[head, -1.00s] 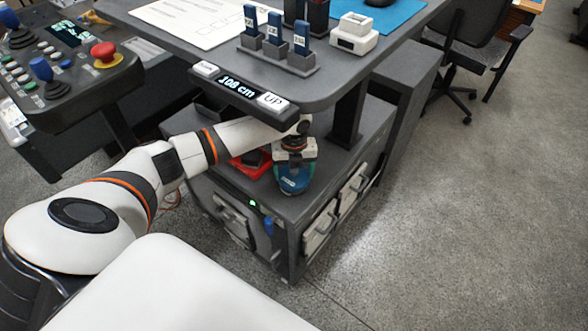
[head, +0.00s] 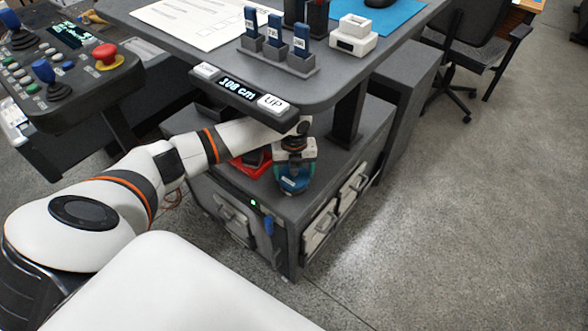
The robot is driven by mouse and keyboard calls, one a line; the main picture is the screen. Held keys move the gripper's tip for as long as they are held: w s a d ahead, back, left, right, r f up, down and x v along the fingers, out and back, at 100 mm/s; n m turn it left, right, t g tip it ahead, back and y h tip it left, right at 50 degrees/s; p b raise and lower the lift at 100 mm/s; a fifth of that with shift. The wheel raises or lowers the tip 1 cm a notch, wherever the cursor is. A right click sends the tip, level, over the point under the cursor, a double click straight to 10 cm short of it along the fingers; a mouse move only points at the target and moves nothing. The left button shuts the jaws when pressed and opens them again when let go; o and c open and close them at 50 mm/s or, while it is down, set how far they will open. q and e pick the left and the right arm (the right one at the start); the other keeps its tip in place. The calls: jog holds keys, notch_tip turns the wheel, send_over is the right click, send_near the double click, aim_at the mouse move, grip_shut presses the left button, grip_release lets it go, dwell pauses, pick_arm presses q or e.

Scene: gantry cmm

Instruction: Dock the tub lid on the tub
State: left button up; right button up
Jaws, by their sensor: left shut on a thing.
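My left gripper (head: 294,158) reaches under the raised desk top, over the grey cabinet. It points down and is shut, with a rounded blue-teal thing (head: 294,184) right below and between its fingers. The held part seems to be the tub lid, but gripper and wrist cover most of it. I cannot clearly tell lid from tub here, or whether the two touch. The cabinet top (head: 330,160) shows around them. My right gripper is not in view.
A red tray (head: 246,170) with a dark thing in it lies just left of the gripper. The desk edge with its height panel (head: 243,90) hangs close above the arm. A desk leg (head: 348,118) stands to the right.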

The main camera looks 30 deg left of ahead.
pick_arm(q)
jog(key=shift+f+b, duration=0.3)
jog(key=shift+f, duration=0.35)
jog(key=o, duration=0.7)
jog(key=shift+r, duration=0.1)
notch_tip(320, 180, up, 11)
jog(key=p, duration=1.1)
